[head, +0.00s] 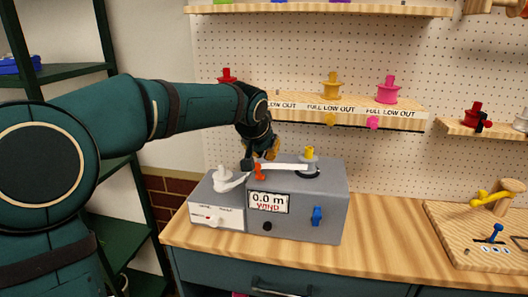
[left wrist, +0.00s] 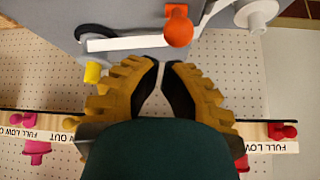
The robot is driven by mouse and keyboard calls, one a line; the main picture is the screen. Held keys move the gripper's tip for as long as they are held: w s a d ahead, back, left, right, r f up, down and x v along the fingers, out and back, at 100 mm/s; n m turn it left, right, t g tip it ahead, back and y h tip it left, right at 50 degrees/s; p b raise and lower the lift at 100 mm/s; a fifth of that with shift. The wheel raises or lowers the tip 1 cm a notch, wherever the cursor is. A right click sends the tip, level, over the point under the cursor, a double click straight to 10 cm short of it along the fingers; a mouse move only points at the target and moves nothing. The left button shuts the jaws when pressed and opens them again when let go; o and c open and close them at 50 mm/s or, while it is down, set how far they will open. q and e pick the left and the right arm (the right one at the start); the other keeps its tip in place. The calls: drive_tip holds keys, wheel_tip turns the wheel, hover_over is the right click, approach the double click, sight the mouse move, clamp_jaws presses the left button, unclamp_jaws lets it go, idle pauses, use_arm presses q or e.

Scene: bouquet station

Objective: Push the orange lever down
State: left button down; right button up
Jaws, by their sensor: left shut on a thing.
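The orange lever (head: 260,172) stands on the front top edge of the grey machine, left of its middle. In the left wrist view its round orange knob (left wrist: 178,30) is just ahead of my fingertips. My left gripper (head: 271,157) is over the machine top, close behind the lever. My right gripper is in neither view.
A white arm (head: 285,166) runs across the machine top to a yellow-topped post (head: 309,153). A white spool (head: 222,178) stands at the left, a blue knob (head: 317,215) on the front. A shelf (head: 300,108) with colored spools hangs behind.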

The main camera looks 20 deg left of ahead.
use_arm(q)
drive_tip(key=shift+r+p, duration=0.5)
drive_tip(key=shift+r, duration=0.25)
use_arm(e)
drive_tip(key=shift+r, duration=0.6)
use_arm(q)
drive_tip(key=shift+s, duration=0.1)
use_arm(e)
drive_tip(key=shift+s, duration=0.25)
